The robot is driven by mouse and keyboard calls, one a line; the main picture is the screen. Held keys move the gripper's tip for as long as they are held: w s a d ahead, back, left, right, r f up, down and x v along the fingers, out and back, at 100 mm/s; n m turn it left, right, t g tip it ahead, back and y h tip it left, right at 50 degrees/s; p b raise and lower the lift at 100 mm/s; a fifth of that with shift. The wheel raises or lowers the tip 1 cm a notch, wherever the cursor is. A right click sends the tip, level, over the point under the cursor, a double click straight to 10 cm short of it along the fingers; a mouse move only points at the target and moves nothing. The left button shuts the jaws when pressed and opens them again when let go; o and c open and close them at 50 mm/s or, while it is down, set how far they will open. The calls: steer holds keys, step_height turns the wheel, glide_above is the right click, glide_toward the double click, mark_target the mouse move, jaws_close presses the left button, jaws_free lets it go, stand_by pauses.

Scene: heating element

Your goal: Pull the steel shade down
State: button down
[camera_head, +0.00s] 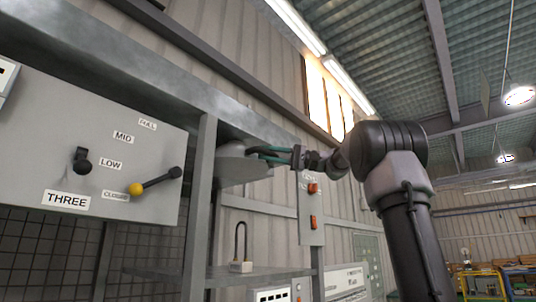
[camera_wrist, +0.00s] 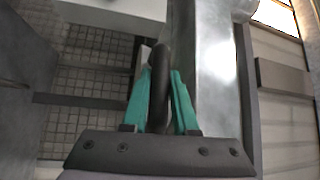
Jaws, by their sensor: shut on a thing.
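The steel shade (camera_head: 240,164) looks like a grey metal piece under the frame's upper beam in the head view, right of the upright post. My gripper (camera_head: 268,154) reaches it from the right. In the wrist view, the teal fingers of my gripper (camera_wrist: 163,80) are closed around a dark curved handle (camera_wrist: 160,58). A bright metal surface (camera_wrist: 216,80) lies just right of the handle; I cannot tell whether it is the shade or the frame.
A grey control panel (camera_head: 70,135) with a dark knob and a yellow-tipped lever stands left of the post (camera_head: 199,205). A padlock (camera_head: 241,265) sits on the shelf below the shade.

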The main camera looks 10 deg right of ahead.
stand_by(0.3)
step_height(320, 180, down, 14)
stand_by(0.3)
steer(key=c, duration=0.7)
jaws_free()
steer(key=shift+r, duration=0.2)
steer(key=shift+d, duration=0.1)
steer(key=d, duration=0.3)
steer(key=s+d+f, duration=0.1)
steer(key=d, duration=0.6)
steer(key=shift+s+d+f, duration=0.25)
steer(key=shift+s, duration=0.05)
